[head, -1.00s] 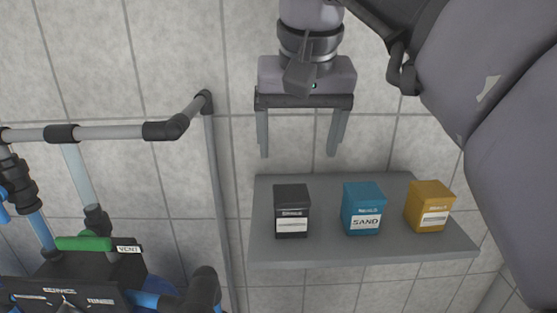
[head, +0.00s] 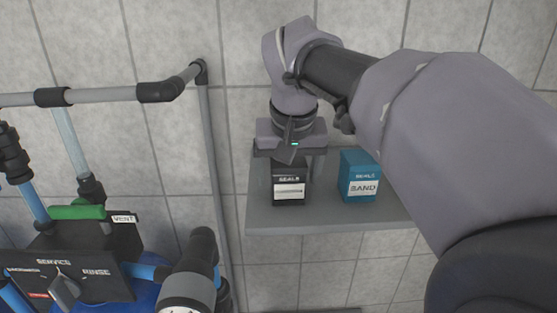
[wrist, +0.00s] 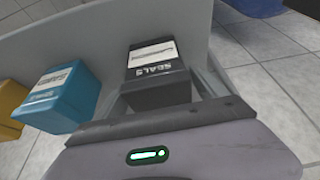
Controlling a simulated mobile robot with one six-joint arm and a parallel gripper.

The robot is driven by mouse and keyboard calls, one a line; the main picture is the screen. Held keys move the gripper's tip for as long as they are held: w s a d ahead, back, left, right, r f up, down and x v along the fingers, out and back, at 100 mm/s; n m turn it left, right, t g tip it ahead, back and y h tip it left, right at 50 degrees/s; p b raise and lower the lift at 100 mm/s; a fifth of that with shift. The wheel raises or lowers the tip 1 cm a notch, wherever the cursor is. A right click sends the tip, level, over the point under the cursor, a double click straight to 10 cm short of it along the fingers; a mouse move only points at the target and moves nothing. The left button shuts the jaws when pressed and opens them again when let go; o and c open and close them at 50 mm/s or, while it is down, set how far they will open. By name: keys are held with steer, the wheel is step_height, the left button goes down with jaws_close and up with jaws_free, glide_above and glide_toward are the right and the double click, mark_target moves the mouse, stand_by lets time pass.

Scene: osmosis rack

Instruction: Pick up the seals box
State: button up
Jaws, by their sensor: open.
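The seals box (head: 289,192) is black with a white label reading SEALS, and stands upright on a grey shelf (head: 300,222) by the tiled wall. My gripper (head: 290,172) points down over this box, its fingers apart on the box's left and right sides. In the wrist view the seals box (wrist: 152,66) lies between the open fingers (wrist: 160,95), beyond the gripper's crossbar. The gripper's body and fingers hide part of the box's top. I cannot tell whether either finger touches it.
A blue box (head: 359,177) labelled SAND stands close to the right on the shelf. A yellow box (wrist: 11,108) shows in the wrist view; my arm hides it in the head view. Grey pipes (head: 207,150) and a black valve panel (head: 75,260) stand to the left.

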steer(key=shift+s+a+r, duration=0.1)
steer(key=shift+s, duration=0.15)
steer(key=c, duration=1)
steer(key=shift+w, duration=0.1)
steer(key=c, duration=0.6)
